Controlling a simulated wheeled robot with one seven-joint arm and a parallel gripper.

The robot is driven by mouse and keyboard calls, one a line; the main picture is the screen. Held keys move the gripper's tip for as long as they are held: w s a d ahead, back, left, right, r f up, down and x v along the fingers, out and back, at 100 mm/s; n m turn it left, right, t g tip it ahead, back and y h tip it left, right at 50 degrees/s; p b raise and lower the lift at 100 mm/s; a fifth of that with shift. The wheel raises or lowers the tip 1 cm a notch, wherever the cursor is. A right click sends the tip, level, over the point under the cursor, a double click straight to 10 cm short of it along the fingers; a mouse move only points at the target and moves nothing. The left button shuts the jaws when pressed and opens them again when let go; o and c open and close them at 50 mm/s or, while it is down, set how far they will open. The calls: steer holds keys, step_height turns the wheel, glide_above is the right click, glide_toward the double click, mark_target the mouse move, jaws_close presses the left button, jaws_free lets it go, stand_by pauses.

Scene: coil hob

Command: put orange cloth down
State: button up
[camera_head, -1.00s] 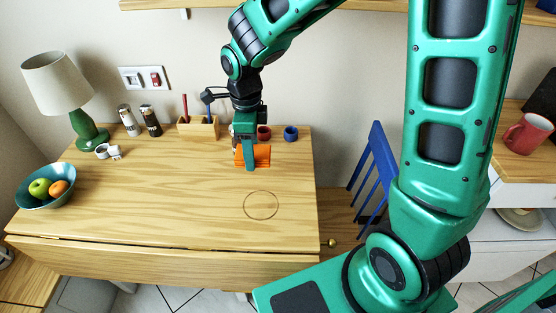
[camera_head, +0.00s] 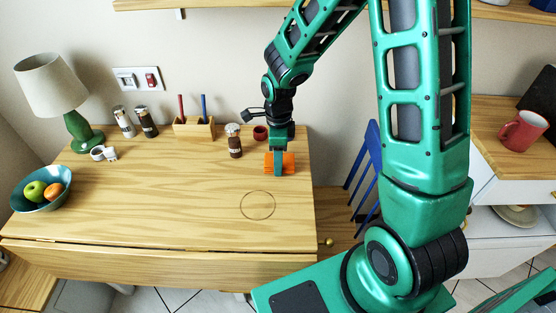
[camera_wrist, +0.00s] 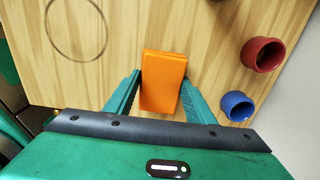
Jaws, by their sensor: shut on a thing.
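The orange cloth (camera_head: 289,163) is a folded block near the right end of the wooden table. In the wrist view the cloth (camera_wrist: 161,82) sits between the two green fingers of my gripper (camera_wrist: 158,98). My gripper (camera_head: 278,168) points down and is shut on the cloth. The cloth is low, at or just above the tabletop; I cannot tell whether it touches the wood. Part of it is hidden behind the fingers in the head view.
A red cup (camera_wrist: 262,54) and a blue cup (camera_wrist: 237,106) stand close by. A brown jar (camera_head: 235,142) is left of my gripper. A ring mark (camera_head: 257,205) lies on clear tabletop in front. A fruit bowl (camera_head: 41,189) and lamp (camera_head: 70,100) are far left.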

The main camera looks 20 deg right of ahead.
steer(key=shift+f, duration=0.35)
steer(key=shift+s+f, duration=0.15)
steer(key=shift+f, duration=0.2)
